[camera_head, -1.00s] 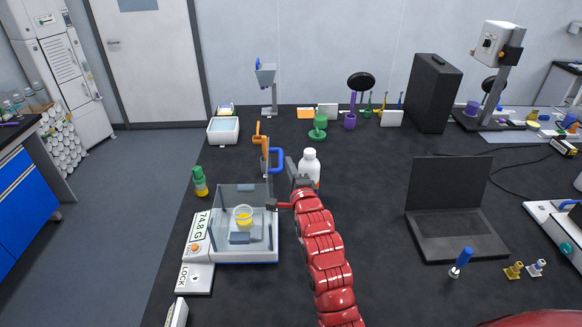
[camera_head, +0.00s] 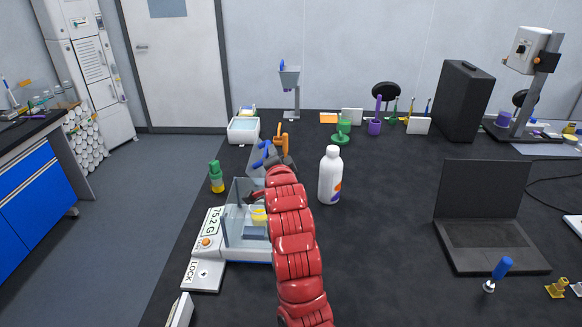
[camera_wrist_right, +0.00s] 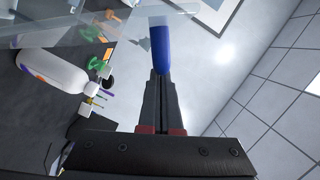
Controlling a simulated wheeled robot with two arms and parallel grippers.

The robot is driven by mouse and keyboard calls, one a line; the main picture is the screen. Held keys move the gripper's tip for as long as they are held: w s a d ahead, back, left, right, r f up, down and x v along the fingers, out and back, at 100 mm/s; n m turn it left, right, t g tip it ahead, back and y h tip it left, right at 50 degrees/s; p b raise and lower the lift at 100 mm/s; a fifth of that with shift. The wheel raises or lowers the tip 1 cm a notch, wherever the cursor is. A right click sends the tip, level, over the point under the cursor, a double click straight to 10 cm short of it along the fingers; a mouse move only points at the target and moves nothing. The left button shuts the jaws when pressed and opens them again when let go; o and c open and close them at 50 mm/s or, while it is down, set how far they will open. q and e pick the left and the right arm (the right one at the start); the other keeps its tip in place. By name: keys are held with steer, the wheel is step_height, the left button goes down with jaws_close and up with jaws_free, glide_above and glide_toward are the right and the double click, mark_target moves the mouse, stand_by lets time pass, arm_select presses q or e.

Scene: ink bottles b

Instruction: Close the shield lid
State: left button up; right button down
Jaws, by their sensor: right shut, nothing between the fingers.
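The balance (camera_head: 206,243) stands at the left of the black table with a clear box-shaped shield. Its display reads 75.2 G. A small cup with yellow contents (camera_head: 259,216) sits inside, partly behind my right arm. The clear shield lid (camera_head: 257,163) is raised and tilted above the box, with a blue handle (camera_head: 265,151). The handle also shows in the wrist view (camera_wrist_right: 161,45). My right gripper (camera_wrist_right: 160,74) is shut and empty, its tips right at the handle's end; I cannot tell whether they touch. It also shows in the head view (camera_head: 278,161). My left gripper is out of view.
A white bottle (camera_head: 331,177) stands close right of my right arm. A green-capped bottle (camera_head: 216,178) is left of the shield. Behind are an orange item (camera_head: 282,139) and a white tray (camera_head: 244,130).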

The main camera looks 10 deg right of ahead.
mark_target(249, 164)
steer(key=a+f+n+b, duration=0.1)
steer(key=a+b, duration=0.1)
steer(key=w+a+f+n+b, duration=0.1)
steer(key=a+b, duration=0.1)
steer(key=a+f+n+g+b, duration=0.1)
steer(key=a+n+b, duration=0.1)
steer(key=shift+w+a+f+h+b, duration=0.2)
steer(key=shift+w+f+h+b, duration=0.15)
steer(key=shift+f+h+b, duration=0.05)
steer(key=w+a+f+n+g+h+b, duration=0.1)
steer(key=a+f+n+b, duration=0.3)
steer(key=a+f+b, duration=0.1)
steer(key=shift+w+f+n+b, duration=0.3)
steer(key=shift+f+b, duration=0.1)
steer(key=shift+b, duration=0.1)
